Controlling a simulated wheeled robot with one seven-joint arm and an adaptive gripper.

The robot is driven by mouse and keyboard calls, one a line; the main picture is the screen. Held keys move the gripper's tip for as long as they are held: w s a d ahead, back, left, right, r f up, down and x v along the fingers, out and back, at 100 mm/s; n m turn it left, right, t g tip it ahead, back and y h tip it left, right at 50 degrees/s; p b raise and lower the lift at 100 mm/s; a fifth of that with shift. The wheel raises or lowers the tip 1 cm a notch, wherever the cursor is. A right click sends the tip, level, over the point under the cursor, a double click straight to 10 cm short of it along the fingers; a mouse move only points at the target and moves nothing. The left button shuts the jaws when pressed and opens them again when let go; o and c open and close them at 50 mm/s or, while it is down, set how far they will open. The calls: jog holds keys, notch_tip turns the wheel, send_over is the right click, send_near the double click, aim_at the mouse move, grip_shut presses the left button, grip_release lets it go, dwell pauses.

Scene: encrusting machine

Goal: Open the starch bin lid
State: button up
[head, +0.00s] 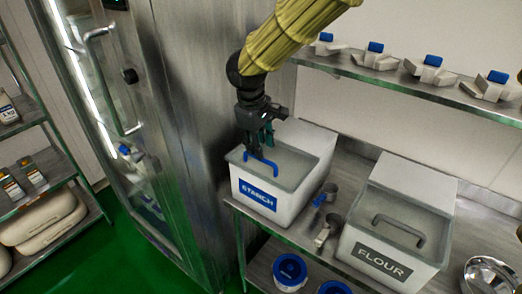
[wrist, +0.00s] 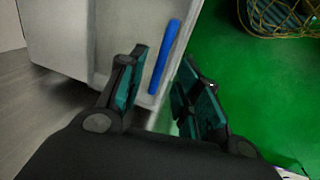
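The white starch bin (head: 312,190) stands on the steel counter, with a blue STARCH label (head: 258,194) on its front. Its pale lid (head: 292,166) looks shut. A blue handle (head: 262,161) on the lid sits below my gripper (head: 258,147). In the wrist view, my gripper (wrist: 164,68) is open, with its teal-padded fingers apart. The blue handle (wrist: 164,55) shows between and beyond the fingers, with a gap on both sides. I see no clear contact with it.
A steel cabinet (head: 186,110) rises close on the left. A wall shelf (head: 420,88) with several blue-topped items is behind. Blue-lidded tubs (head: 290,269) sit below.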

jog(key=shift+w+d+f+p, duration=0.15)
jog(key=shift+f+p, duration=0.1)
jog(key=shift+f, duration=0.85)
jog(key=shift+w+d+f+p, duration=0.1)
jog(key=shift+f+p, duration=0.15)
jog(key=shift+f, duration=0.8)
grip_shut()
